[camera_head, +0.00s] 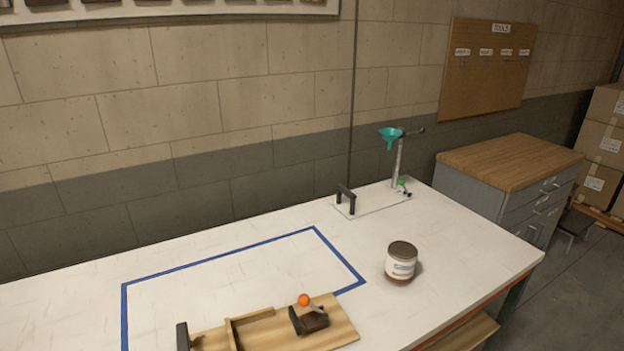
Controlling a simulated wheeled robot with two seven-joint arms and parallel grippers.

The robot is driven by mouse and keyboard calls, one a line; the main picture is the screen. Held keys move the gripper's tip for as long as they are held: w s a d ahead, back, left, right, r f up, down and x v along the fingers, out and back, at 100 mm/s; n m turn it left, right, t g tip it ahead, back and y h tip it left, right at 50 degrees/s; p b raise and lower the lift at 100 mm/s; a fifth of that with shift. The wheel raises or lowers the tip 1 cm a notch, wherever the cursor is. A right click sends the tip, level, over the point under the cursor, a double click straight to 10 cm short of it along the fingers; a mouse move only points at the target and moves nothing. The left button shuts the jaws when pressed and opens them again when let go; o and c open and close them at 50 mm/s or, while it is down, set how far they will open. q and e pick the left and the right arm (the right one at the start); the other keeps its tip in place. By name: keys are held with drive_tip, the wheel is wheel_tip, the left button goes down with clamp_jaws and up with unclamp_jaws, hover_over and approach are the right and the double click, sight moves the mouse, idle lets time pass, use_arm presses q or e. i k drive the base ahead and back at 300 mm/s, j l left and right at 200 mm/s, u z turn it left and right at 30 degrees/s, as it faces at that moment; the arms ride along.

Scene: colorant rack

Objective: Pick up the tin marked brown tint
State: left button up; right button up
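A round container (401,262) with a dark lid, a pale label and a brownish lower part stands upright on the white table, right of the blue outline. The print on its label is too small to read, so I cannot tell whether it is the brown tint tin. No other tin is clearly visible. Neither of my grippers is in view.
A wooden fixture (343,331) with a dark clamp and orange knob (304,300) lies at the front. A stand with a green funnel (390,136) and a black handle (345,197) are at the back. A wood-topped cabinet (512,160) stands right.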

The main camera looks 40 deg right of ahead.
sight(402, 256)
drive_tip(key=z, duration=1.75)
drive_tip(key=i+l+u, duration=0.1)
drive_tip(key=u, duration=0.25)
drive_tip(key=l+u, duration=0.3)
drive_tip(key=i+l+u, duration=0.1)
drive_tip(key=u, duration=0.25)
